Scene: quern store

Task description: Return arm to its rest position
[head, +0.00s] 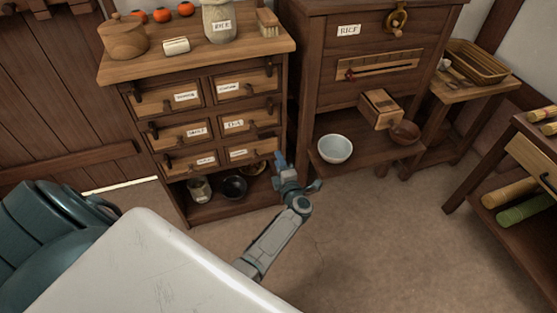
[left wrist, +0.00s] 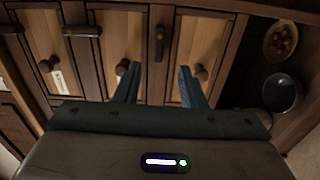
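My left arm reaches forward over the floor in the head view, and its gripper (head: 281,163) is at the right edge of the small drawer chest (head: 172,209), in front of its lower part. In the left wrist view the left gripper (left wrist: 158,82) has its two blue fingers apart with nothing between them. Wooden drawer fronts with round knobs lie beyond the fingers; I cannot tell whether the fingertips touch them. My right gripper does not show in either view.
The chest's open lower shelf holds a dark bowl (head: 233,187) and a jar (head: 199,189). A pale bowl (head: 335,149) stands on the RICE cabinet's ledge. A side table (head: 450,93) and a rack (head: 528,229) stand at right. Floor at centre right is clear.

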